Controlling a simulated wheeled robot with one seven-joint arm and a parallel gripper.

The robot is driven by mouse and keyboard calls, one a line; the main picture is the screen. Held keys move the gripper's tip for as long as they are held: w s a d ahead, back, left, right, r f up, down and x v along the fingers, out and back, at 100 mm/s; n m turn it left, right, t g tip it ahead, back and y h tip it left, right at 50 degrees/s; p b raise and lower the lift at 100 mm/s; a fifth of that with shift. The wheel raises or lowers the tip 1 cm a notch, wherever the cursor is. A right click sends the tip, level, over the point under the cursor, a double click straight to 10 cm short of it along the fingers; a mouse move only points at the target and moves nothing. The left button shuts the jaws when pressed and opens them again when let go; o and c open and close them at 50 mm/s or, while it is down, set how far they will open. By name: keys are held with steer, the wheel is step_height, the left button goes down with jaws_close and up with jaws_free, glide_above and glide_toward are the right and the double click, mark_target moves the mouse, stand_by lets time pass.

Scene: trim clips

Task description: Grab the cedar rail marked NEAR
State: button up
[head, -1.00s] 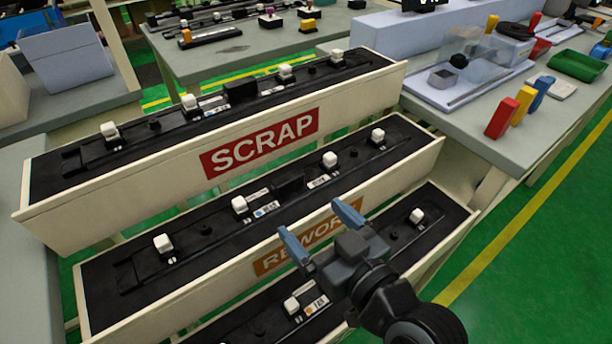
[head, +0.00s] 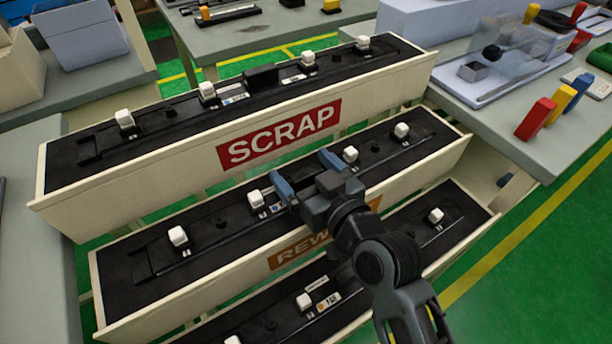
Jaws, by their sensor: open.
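No rail in the head view shows a readable NEAR mark, and none looks like bare cedar wood. Long dark rails with white clips lie in three stepped trays: one in the SCRAP tray (head: 130,175), one in the REWORK tray (head: 200,280) in the middle, one in the lowest tray (head: 462,203). The middle rail (head: 213,241) has several white clips, including a white clip (head: 255,198) just left of my gripper. My gripper (head: 303,173) is open, its blue fingers apart and empty over the middle tray. My arm hides part of the middle and lowest trays.
A bench on the right holds red, yellow and blue upright blocks (head: 536,119) and a clear-covered fixture (head: 510,60). A grey table (head: 40,250) stands at the left. Green floor (head: 545,260) is open at lower right.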

steer(key=shift+w+a+f, duration=0.1)
steer(key=shift+w+a, duration=0.3)
steer(key=shift+w, duration=0.15)
steer(key=shift+c, duration=0.3)
steer(key=c, duration=1.2)
